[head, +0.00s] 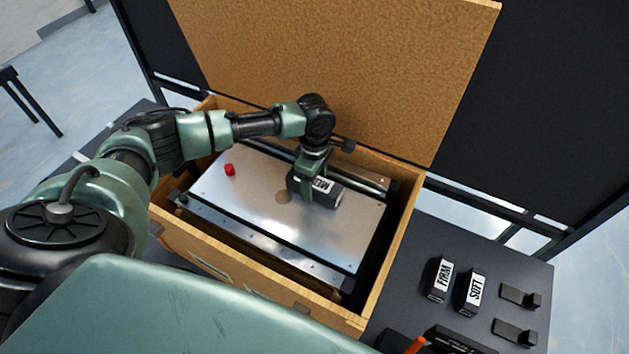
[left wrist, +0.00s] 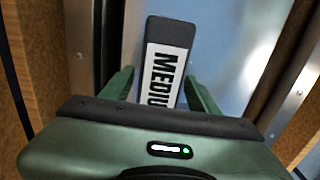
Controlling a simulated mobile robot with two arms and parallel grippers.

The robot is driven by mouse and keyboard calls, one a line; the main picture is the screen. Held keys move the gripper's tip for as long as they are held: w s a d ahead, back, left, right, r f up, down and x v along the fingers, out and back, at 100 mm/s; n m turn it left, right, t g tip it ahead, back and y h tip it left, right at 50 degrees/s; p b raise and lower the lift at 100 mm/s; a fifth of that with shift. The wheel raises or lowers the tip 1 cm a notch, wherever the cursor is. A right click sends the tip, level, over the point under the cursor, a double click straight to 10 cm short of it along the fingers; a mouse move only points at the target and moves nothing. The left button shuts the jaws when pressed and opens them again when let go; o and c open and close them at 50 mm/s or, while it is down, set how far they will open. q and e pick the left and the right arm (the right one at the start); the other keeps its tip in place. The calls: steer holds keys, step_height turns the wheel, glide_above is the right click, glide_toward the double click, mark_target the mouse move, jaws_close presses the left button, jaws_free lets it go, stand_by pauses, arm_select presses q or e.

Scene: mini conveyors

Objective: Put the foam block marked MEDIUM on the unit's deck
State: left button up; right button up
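The foam block marked MEDIUM (head: 326,190) is dark with a white label, over the metal deck (head: 240,205) of the unit inside the wooden crate. It also shows in the left wrist view (left wrist: 168,60), label facing the camera. My left gripper (head: 316,180) reaches down over the block. I cannot tell whether the block's underside touches the deck. My right gripper is not in view.
The crate (head: 250,291) has walls around the unit, and its tall lid (head: 340,70) stands open behind. A red button (head: 229,169) is on the deck's left. Blocks marked FIRM (head: 440,280) and SOFT (head: 472,293) and black holders (head: 515,331) sit on the dark table at right.

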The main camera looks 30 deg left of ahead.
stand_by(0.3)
arm_select(q)
steer(key=shift+r, duration=0.3)
step_height(320, 180, up, 12)
steer(key=b, duration=0.3)
steer(key=shift+f, duration=0.15)
steer(key=shift+f, duration=0.1)
